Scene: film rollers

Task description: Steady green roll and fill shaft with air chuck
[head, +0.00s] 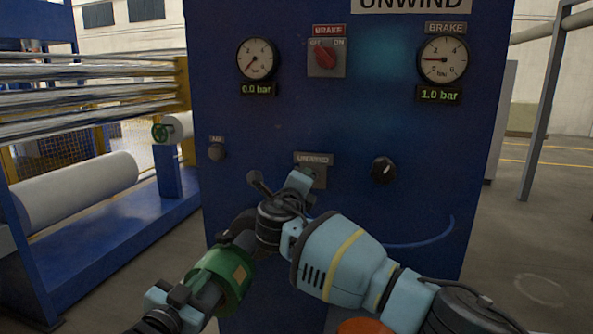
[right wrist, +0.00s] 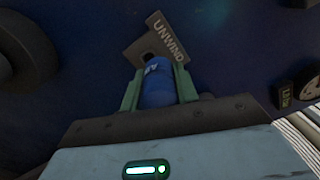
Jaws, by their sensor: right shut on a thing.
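The green roll (head: 214,266), with a yellow label, sits around a dark shaft low in front of the blue cabinet. My left gripper (head: 186,298) is at its near lower-left end; its fingertips are not clear, nor whether they touch. My right gripper (right wrist: 159,92) is shut on the blue air chuck (right wrist: 158,88), with a green finger on each side. The chuck is at the grey UNWIND plate (right wrist: 155,42), partly covering it; I cannot tell whether they touch.
The blue cabinet (head: 320,110) carries a red brake switch (head: 325,57), a left gauge (head: 258,59) reading 0.0 bar and a right gauge (head: 442,60) reading 1.0 bar. A blue hose (head: 430,239) curves at right. White rolls (head: 75,190) lie at left.

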